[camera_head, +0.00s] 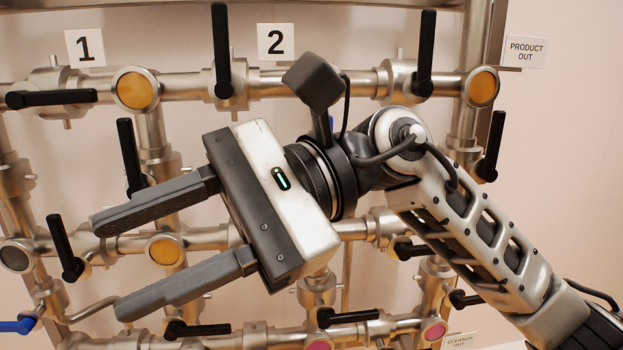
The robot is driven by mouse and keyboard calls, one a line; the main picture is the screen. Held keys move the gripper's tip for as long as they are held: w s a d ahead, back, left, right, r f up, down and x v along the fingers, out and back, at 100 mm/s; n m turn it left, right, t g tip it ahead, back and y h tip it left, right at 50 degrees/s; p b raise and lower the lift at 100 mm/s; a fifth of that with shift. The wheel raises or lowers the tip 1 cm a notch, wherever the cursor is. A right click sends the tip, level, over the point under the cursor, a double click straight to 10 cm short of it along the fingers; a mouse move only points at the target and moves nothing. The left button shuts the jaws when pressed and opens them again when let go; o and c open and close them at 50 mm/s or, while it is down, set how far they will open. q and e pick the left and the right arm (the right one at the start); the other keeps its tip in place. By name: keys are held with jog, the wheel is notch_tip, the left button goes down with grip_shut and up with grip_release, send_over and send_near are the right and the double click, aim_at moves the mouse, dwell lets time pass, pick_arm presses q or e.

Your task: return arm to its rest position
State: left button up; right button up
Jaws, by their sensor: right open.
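My right gripper (108,265) is raised in the middle of the head view, in front of the pipework. Its arm comes in from the lower right. Its two dark fingers point left and are spread apart, with no object between them. Whether the fingers touch any pipe or handle behind them I cannot tell. The gripper body hides part of the middle pipes. My left gripper does not show.
Steel pipes with several black valve handles (221,50) fill the view behind the arm. Round yellow windows (135,91) sit in the pipes. Signs read 1 (85,47), 2 (276,41) and PRODUCT OUT (525,51). A blue handle (18,326) shows lower left.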

jog(key=w+d+f+m+t+y, duration=0.25)
jog(key=w+m+t+y, duration=0.3)
jog(key=m, duration=0.65)
jog(key=w+d+f+m+t+y, duration=0.1)
jog(key=w+d+m+t+y, duration=0.45)
jog(key=m, duration=0.65)
jog(key=w+d+f+m+t+h, duration=0.3)
jog(key=f+m+t+h, duration=0.4)
jog(key=m, duration=0.6)
jog(key=w+d+f+m+t+h, duration=0.3)
jog(key=f+m+t+h, duration=0.2)
jog(key=f+m+t, duration=0.55)
jog(key=s+d+f+m+g+h, duration=0.2)
jog(key=d+f+m+h, duration=0.15)
jog(key=f+m, duration=0.35)
jog(key=s+d+f+m+g+h, duration=0.25)
jog(key=f+m+h, duration=0.2)
jog(key=f, duration=0.35)
jog(key=s+d+f+m+g, duration=0.2)
jog(key=s+f+m+g, duration=0.1)
jog(key=s+f, duration=0.3)
jog(key=s+d+f+m+g+h, duration=0.1)
jog(key=s+d+f+m+g, duration=0.1)
jog(key=s+f, duration=0.3)
notch_tip(320, 180, down, 2)
jog(key=shift+s+d+f+m+g+h, duration=0.2)
jog(key=shift+s+d+m+g+h, duration=0.1)
jog(key=shift+s+d+m+g, duration=0.15)
